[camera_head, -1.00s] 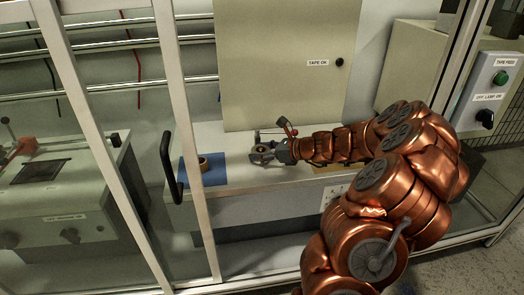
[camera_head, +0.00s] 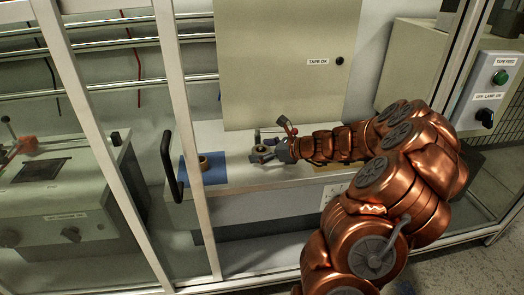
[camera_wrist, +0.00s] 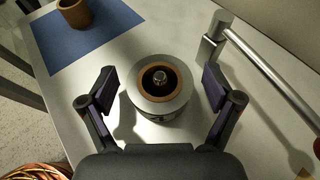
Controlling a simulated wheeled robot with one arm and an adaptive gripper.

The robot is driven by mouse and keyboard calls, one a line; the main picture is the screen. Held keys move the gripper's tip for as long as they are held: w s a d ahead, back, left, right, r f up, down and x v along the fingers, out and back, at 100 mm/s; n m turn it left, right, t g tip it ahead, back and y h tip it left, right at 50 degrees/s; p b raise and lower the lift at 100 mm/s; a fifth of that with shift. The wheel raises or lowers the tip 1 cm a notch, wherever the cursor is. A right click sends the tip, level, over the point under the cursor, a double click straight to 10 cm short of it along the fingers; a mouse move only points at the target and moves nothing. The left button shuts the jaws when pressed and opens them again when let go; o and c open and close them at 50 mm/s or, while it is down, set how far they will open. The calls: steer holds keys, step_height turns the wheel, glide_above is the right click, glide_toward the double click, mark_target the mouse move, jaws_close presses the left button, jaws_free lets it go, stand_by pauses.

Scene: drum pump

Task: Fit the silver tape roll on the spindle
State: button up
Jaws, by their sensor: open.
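The silver tape roll (camera_wrist: 158,103) shows in the wrist view as a silver ring with a brown core. I cannot tell how far down the roll sits. My gripper (camera_wrist: 160,72) is open, with one dark finger on each side of the roll and a visible gap at both sides. In the head view my gripper (camera_head: 262,152) is over the white bench top, and the roll is small and partly hidden there.
A brown roll (camera_wrist: 75,14) stands on a blue mat (camera_wrist: 92,35) at the left. A metal bar on a post (camera_wrist: 217,40) stands close on the right. A beige cabinet (camera_head: 285,65) is behind. Enclosure posts (camera_head: 190,150) and a black handle (camera_head: 170,165) are at the left.

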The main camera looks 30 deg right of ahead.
steer(key=shift+s+d, duration=0.1)
steer(key=v, duration=1.1)
steer(key=shift+s+d+r, duration=0.1)
steer(key=shift+s+r, duration=0.2)
steer(key=shift+d, duration=0.1)
